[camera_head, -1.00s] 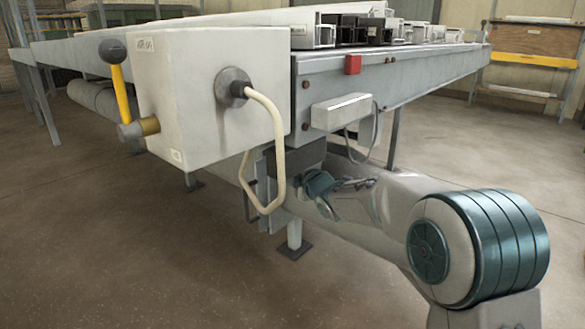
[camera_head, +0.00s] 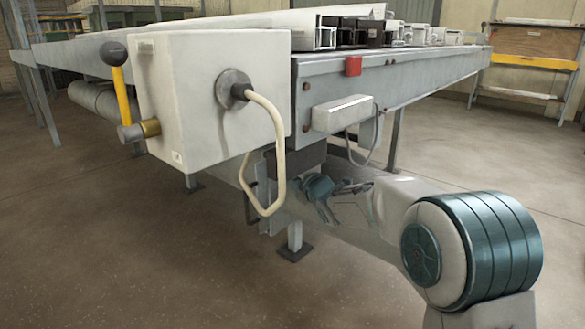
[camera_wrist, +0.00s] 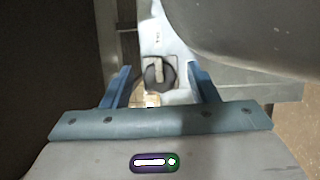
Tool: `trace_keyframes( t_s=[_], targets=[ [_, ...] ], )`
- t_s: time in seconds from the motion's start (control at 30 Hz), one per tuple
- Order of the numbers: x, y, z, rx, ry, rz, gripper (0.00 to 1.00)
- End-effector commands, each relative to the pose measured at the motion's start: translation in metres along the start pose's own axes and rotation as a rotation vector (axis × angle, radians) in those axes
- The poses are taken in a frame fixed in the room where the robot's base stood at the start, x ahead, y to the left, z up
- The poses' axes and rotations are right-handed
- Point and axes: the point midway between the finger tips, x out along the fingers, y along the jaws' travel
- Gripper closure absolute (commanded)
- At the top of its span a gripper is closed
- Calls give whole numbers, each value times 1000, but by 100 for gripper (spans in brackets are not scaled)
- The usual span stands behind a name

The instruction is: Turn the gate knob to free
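In the wrist view, a round dark knob (camera_wrist: 151,77) with a pale raised bar sits on a light plate (camera_wrist: 172,45). The bar points roughly up and down in the picture. My gripper (camera_wrist: 159,74) is open, with its two blue fingers apart on either side of the knob in the picture. Nothing is held between them. I cannot tell how far the fingertips are from the knob. In the head view the knob is not visible, and my arm reaches in below the end of the bench.
The bench (camera_head: 420,80) carries several profiles (camera_head: 376,32). A pale box (camera_head: 200,110) with a yellow, black-knobbed lever (camera_head: 121,90) and a cream cable (camera_head: 282,135) hangs at its end. A smaller box (camera_head: 342,113) and a bench leg (camera_head: 295,237) are near my arm.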

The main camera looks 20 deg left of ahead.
Motion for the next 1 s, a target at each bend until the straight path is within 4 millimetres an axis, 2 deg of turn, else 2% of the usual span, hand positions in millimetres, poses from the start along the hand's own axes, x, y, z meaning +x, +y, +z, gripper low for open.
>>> trace_keyframes(
  t_s=[0.27,0.47,0.8,1.0],
  targets=[
    [-10,2,1,0,-1,1,46],
    [-41,3,0,0,-1,-1,46],
    [-104,2,0,0,-2,-1,46],
    [-129,1,0,0,-1,0,46]
  ],
)
